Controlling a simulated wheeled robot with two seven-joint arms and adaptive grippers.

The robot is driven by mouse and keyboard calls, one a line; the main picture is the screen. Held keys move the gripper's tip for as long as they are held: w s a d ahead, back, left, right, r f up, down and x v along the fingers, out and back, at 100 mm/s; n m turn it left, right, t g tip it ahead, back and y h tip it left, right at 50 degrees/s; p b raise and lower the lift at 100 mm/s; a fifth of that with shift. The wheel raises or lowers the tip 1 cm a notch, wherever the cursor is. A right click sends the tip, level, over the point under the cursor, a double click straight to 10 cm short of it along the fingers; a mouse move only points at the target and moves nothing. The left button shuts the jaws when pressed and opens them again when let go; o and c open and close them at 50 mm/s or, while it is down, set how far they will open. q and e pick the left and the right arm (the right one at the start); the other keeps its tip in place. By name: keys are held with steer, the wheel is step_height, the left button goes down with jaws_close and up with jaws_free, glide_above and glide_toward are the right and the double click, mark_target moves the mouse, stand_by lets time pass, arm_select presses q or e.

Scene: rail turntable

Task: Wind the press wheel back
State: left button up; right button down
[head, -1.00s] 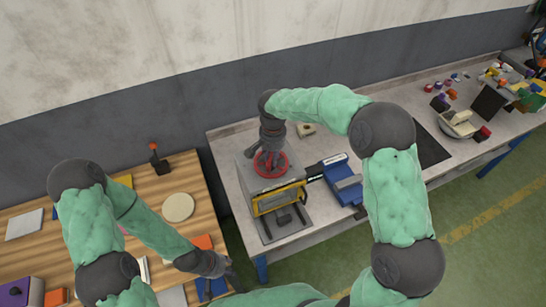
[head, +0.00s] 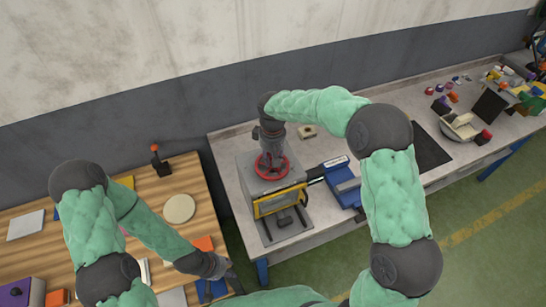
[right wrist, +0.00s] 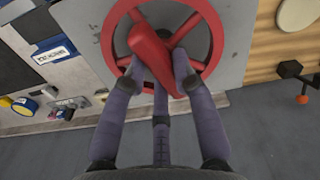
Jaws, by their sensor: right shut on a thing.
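The red press wheel (head: 271,167) lies flat on top of a grey press box (head: 252,166) on the grey workbench. In the right wrist view the wheel (right wrist: 211,45) shows its rim and spokes, with a thick red grip (right wrist: 152,52) rising toward the camera. My right gripper (head: 270,160) comes down on the wheel from above. Its fingers (right wrist: 160,70) are shut on the red grip, one on each side. My left gripper (head: 226,271) hangs near the right front corner of the wooden table, away from the press; its finger gap is too small to tell.
A yellow-framed front (head: 280,201) is on the press. A blue vise (head: 343,183) stands close to its right. A black mat (head: 430,150) and a bowl (head: 458,127) lie farther right.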

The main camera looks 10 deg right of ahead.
steer(key=n, duration=0.3)
steer(key=shift+a+n, duration=0.1)
steer(key=shift+n, duration=0.3)
steer(key=n+p, duration=0.1)
steer(key=n, duration=0.2)
steer(key=shift+a+n, duration=0.1)
steer(key=shift+n, duration=0.2)
steer(key=n+p, duration=0.1)
steer(key=n, duration=0.5)
steer(key=shift+a+n, duration=0.15)
steer(key=shift+n, duration=0.15)
steer(key=c, duration=1)
jaws_free()
step_height(320, 180, up, 12)
steer(key=shift+f, duration=0.1)
